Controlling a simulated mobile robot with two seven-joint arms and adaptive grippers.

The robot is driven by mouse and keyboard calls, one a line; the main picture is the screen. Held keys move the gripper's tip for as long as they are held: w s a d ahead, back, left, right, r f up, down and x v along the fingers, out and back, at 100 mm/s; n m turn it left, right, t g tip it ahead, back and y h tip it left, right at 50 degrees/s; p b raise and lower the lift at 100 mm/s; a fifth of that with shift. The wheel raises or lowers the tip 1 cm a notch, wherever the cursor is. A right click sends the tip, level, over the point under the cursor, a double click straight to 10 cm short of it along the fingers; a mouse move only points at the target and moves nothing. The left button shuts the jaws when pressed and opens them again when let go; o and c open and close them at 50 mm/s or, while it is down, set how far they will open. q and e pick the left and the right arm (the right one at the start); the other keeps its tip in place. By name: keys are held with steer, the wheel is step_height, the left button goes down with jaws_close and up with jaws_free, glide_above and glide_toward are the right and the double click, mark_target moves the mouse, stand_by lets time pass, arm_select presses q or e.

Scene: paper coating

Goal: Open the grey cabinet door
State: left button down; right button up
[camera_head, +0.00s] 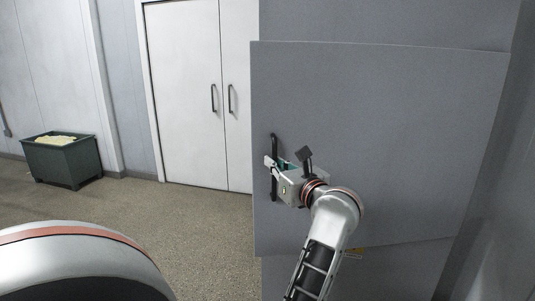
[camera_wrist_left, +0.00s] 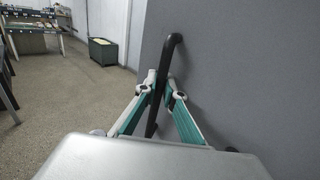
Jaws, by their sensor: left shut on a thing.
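The grey cabinet door (camera_head: 390,110) is a large flat panel right of centre in the head view. Its left edge stands slightly past the cabinet body behind it; I cannot tell for sure how far it is ajar. A black vertical bar handle (camera_head: 274,146) is near the door's left edge. My left gripper (camera_head: 272,167) is shut on this handle around its middle. In the left wrist view, the fingers (camera_wrist_left: 163,90) close on both sides of the handle (camera_wrist_left: 167,55), whose top end bends toward the door (camera_wrist_left: 230,70). My right gripper is not in view.
The grey cabinet body (camera_head: 380,20) shows above the door. White double doors (camera_head: 190,90) are in the wall behind, at left. A dark green bin (camera_head: 62,165) stands on the far-left floor. The floor (camera_head: 190,225) left of the cabinet is clear. A workbench (camera_wrist_left: 35,22) is far off in the wrist view.

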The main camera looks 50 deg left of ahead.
arm_select(q)
steer(key=shift+v, duration=0.85)
steer(key=shift+s, duration=0.1)
steer(key=c, duration=2.4)
jaws_free()
steer(key=shift+c, duration=0.2)
